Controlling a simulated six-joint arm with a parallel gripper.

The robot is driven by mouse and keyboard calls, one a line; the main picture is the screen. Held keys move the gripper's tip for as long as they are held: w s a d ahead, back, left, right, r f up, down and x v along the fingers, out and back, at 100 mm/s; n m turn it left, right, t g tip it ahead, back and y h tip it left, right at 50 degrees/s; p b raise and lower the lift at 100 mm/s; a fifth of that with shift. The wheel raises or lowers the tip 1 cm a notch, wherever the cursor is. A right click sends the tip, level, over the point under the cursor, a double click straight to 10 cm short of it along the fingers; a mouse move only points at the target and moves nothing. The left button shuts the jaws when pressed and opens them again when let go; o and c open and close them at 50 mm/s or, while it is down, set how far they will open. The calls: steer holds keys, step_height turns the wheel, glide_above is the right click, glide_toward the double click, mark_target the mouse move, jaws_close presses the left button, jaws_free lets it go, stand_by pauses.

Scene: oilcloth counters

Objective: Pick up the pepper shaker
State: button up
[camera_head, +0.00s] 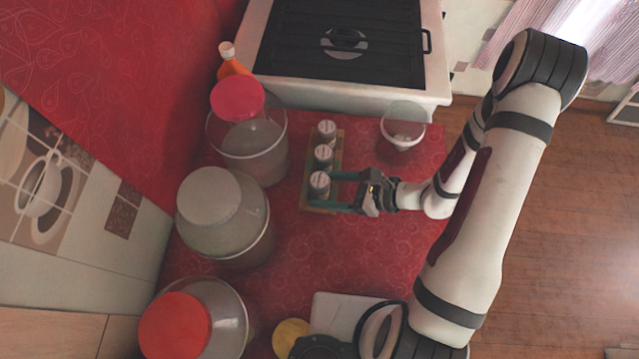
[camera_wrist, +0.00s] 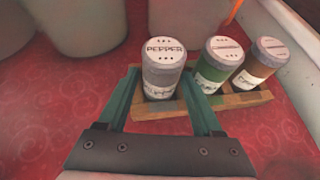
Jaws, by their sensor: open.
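The pepper shaker (camera_wrist: 163,68) has a grey lid marked PEPPER and stands upright in a wooden rack (camera_wrist: 238,101). In the head view it is the shaker (camera_head: 319,186) at the near end of the row. My gripper (camera_wrist: 162,95) is open, with one teal finger on each side of the pepper shaker. I cannot tell whether the fingers touch it. In the head view my gripper (camera_head: 340,190) reaches the shaker from the right. Two other shakers stand in the rack: a green one (camera_wrist: 217,67) and a brown one (camera_wrist: 259,65).
Large jars (camera_head: 225,225) stand left of the rack on the red oilcloth. A glass bowl (camera_head: 402,126) stands to its right, and a stove (camera_head: 440,70) is behind. The oilcloth (camera_head: 310,260) in front of the rack is clear.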

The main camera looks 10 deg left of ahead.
jaws_close()
stand_by(0.3)
